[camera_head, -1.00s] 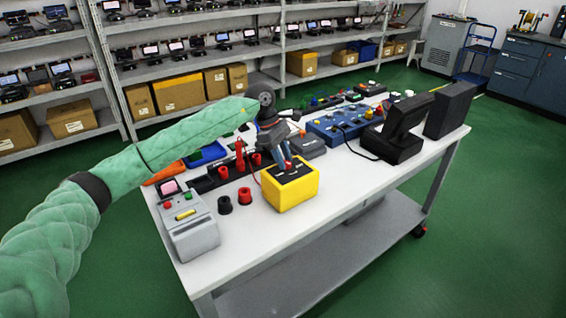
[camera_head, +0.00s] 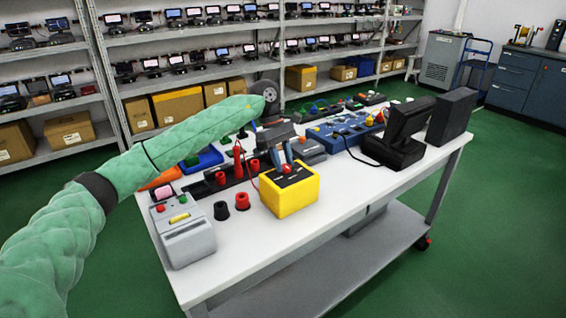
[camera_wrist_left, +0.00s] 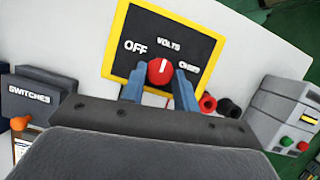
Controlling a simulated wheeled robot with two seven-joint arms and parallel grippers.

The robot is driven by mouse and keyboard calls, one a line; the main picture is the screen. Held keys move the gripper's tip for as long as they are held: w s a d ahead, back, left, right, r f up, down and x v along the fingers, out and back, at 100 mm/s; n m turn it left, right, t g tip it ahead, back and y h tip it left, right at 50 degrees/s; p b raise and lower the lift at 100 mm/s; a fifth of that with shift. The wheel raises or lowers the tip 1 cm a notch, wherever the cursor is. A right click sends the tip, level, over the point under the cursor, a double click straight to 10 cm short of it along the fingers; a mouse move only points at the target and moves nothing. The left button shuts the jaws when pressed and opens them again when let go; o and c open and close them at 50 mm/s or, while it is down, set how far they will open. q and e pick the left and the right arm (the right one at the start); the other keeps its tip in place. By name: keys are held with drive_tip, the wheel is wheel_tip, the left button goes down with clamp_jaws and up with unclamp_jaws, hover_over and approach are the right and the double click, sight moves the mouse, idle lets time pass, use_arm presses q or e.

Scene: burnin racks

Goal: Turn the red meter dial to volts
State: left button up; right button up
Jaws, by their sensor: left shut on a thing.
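The meter (camera_head: 290,203) is a yellow box with a black top on the white table. Its red dial (camera_head: 287,169) also shows in the left wrist view (camera_wrist_left: 160,72), where its white mark points up towards the word VOLTS. OFF stands to the dial's left and a third, partly hidden label to its right. My left gripper (camera_head: 287,160) reaches down from above and is shut on the dial. Its blue fingers stand on either side of the dial in the wrist view. My right gripper is not in view.
A grey device (camera_head: 184,238) and black and red round caps (camera_head: 242,202) stand left of the meter. A blue switch box (camera_head: 340,132), a black monitor (camera_head: 400,133) and a black box (camera_head: 451,113) stand to the right. The table's front strip (camera_head: 350,197) is clear.

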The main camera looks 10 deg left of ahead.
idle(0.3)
use_arm(q)
drive_tip(key=o, duration=1)
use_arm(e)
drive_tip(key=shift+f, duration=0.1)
use_arm(q)
drive_tip(key=shift+w+a+r, duration=0.1)
drive_tip(key=shift+r, duration=0.1)
drive_tip(key=b+v, duration=0.1)
drive_tip(key=v, duration=0.6)
drive_tip(key=shift+w+a+r, duration=0.1)
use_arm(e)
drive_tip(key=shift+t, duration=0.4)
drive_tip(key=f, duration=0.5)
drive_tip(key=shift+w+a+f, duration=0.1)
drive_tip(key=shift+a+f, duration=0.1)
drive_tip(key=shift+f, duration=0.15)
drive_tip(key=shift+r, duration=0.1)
